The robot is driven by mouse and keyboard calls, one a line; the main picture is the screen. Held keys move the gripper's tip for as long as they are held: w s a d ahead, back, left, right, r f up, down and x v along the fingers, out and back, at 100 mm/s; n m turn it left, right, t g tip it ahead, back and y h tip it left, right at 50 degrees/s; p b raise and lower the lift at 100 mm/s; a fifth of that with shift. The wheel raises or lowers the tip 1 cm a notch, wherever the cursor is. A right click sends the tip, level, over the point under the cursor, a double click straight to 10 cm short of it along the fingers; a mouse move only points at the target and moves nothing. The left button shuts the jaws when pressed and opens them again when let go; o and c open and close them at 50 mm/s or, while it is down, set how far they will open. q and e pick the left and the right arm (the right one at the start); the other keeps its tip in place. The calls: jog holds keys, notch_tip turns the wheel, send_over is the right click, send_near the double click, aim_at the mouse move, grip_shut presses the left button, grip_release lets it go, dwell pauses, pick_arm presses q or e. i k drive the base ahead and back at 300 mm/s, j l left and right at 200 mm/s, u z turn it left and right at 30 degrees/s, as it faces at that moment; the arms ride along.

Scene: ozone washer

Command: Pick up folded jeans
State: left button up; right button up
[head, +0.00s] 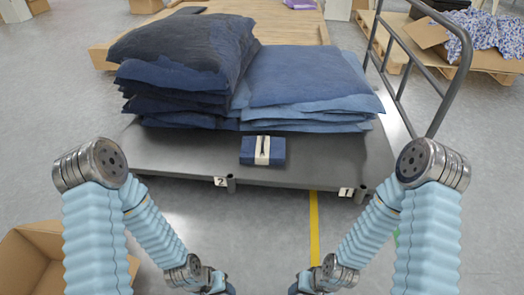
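Folded dark-blue jeans (247,151) with a cream band around them lie as a small bundle on the front of a grey flat cart (330,158). Behind them stand two stacks of denim: a darker, taller, uneven one (180,50) on the left and a lighter, flatter one (310,78) on the right. Both my arms bend down toward the bottom edge of the head view, in front of the cart and well apart from the bundle. My wrists show at the bottom, but the fingers of both grippers are out of the picture.
The cart has a grey tube handle (457,78) on its right and tags 2 and 1 on its front edge. An open cardboard box (32,262) stands at lower left. A wooden pallet (280,27) is behind. The cart's surface around the bundle is clear.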

aim_at(263, 150)
jog(key=i+j+z, duration=0.3)
jog(key=i+j, duration=0.25)
jog(key=i, duration=0.25)
jog(key=i+j+z, duration=0.3)
jog(key=i+j, duration=0.4)
jog(key=i, duration=0.1)
